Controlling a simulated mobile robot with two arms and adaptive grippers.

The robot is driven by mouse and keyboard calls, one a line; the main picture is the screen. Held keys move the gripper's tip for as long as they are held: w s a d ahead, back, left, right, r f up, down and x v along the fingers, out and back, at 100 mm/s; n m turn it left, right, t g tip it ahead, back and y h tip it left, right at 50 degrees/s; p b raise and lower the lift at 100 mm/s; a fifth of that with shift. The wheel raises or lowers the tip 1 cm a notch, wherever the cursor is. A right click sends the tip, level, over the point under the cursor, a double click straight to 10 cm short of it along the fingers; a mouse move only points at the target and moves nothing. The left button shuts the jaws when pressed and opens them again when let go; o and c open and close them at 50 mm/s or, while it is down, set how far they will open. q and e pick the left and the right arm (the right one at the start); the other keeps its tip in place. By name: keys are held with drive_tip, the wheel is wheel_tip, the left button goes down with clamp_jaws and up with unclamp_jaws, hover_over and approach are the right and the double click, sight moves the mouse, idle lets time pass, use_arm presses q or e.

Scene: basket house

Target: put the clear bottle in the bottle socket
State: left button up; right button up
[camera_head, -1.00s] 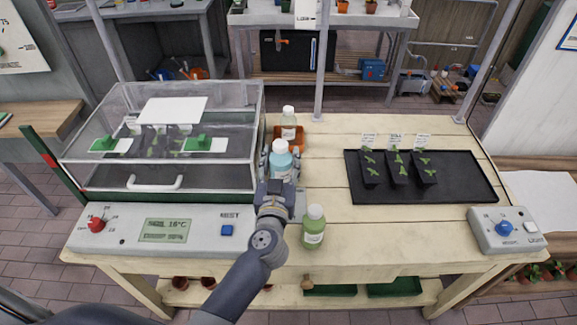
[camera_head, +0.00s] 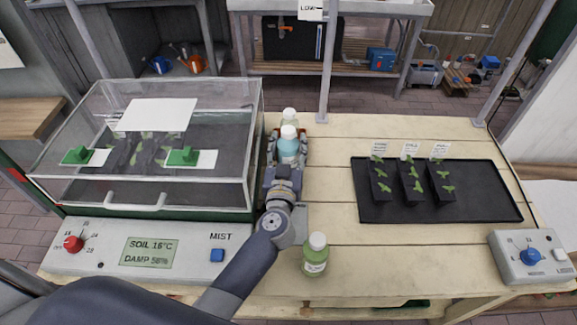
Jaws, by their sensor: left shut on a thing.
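A clear bottle (camera_head: 289,115) with a pale cap stands at the back, beside the glass case's right side; its lower part is hidden. In front of it is a blue bottle (camera_head: 288,147) with a white cap. My left gripper (camera_head: 288,160) reaches in from the front, with its fingers on both sides of the blue bottle, shut on it. The bottle is upright; I cannot tell whether its base touches the table. The orange-brown socket is almost wholly hidden behind the blue bottle and gripper. My right gripper is out of view.
A green bottle (camera_head: 315,257) stands near the front edge, close to my left forearm. The glass case (camera_head: 249,150) is close on the left, above a control panel (camera_head: 190,250). A black tray (camera_head: 440,207) of seedlings lies right. Bare table lies between.

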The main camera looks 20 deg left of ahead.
sight(288, 162)
use_arm(q)
drive_tip(key=shift+w+f+b, duration=0.1)
drive_tip(key=shift+f+b, duration=0.35)
drive_tip(key=shift+f, duration=0.5)
wheel_tip(288, 162, down, 3)
drive_tip(key=shift+w+b, duration=0.1)
drive_tip(key=shift+b, duration=0.7)
drive_tip(key=shift+f, duration=0.45)
drive_tip(key=o, duration=1.2)
drive_tip(key=shift+o, duration=0.5)
drive_tip(key=shift+s, duration=0.35)
drive_tip(key=v, duration=1.1)
drive_tip(key=shift+s, duration=0.2)
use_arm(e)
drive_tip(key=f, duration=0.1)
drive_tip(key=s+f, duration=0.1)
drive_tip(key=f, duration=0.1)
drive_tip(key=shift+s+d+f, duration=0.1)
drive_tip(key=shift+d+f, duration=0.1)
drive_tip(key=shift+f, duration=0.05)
